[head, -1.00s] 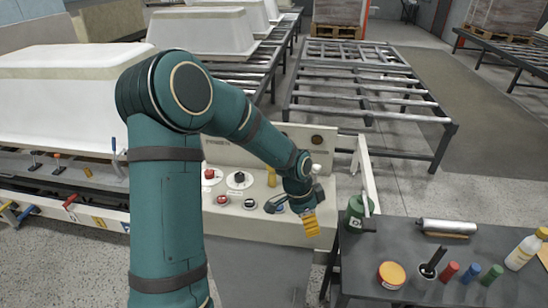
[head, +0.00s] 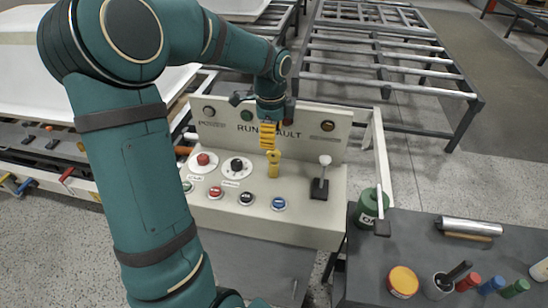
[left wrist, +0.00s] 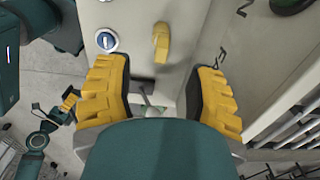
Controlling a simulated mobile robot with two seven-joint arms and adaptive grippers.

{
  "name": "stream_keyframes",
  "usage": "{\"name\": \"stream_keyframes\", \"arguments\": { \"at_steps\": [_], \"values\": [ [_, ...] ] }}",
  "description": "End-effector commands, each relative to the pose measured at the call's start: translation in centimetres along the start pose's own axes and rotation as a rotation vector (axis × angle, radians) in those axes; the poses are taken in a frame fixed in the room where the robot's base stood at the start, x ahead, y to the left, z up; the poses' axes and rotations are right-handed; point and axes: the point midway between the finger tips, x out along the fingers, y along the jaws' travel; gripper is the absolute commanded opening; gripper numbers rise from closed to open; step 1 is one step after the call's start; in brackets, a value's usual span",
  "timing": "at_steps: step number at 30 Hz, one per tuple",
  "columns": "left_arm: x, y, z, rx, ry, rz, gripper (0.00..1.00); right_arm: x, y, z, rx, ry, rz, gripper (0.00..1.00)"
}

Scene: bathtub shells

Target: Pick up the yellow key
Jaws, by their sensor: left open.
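The yellow key (head: 273,164) stands upright on the sloped face of the pale control panel (head: 305,210), right of a black rotary knob. It also shows in the left wrist view (left wrist: 161,42), just beyond the fingertips. My left gripper (head: 268,138) is above the key in the head view, with its yellow fingers pointing down. In the left wrist view, the left gripper's fingers (left wrist: 158,80) are spread wide, with nothing between them held. My right gripper (left wrist: 68,101) shows small at the left of the left wrist view; its jaw opening is unclear.
A red button (head: 203,159), the black knob (head: 236,167) and several push buttons surround the key. A lever (head: 321,180) stands to its right. The panel's upright back (head: 222,127) rises behind. A dark table (head: 430,225) with a green canister (head: 368,208) is at the right.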

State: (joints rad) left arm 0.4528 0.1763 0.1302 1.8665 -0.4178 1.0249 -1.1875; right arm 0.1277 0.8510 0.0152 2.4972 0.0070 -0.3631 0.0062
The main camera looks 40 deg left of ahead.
Motion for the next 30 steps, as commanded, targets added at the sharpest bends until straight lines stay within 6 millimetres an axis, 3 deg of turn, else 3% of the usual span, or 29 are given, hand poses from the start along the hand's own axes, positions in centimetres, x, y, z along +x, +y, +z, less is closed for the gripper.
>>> {"name": "stream_keyframes", "arguments": {
  "at_steps": [3,13,21,30],
  "values": [
    [2.0,0.0,0.0,0.001,-0.001,0.003,0.55,0.4,0.1,0.2,-0.002,-0.004,-0.001,0.47],
    [4.0,0.0,-0.2,0.000,0.000,0.002,0.55,0.7,0.2,0.3,-0.003,-0.007,-0.001,0.47],
    [7.8,-0.2,-0.6,0.000,0.001,0.002,0.55,1.6,0.6,0.7,-0.005,-0.015,-0.002,0.47],
    [8.3,-0.2,-0.6,0.000,0.001,0.000,0.57,1.6,0.6,0.8,-0.006,-0.016,-0.002,0.47]
  ]
}}
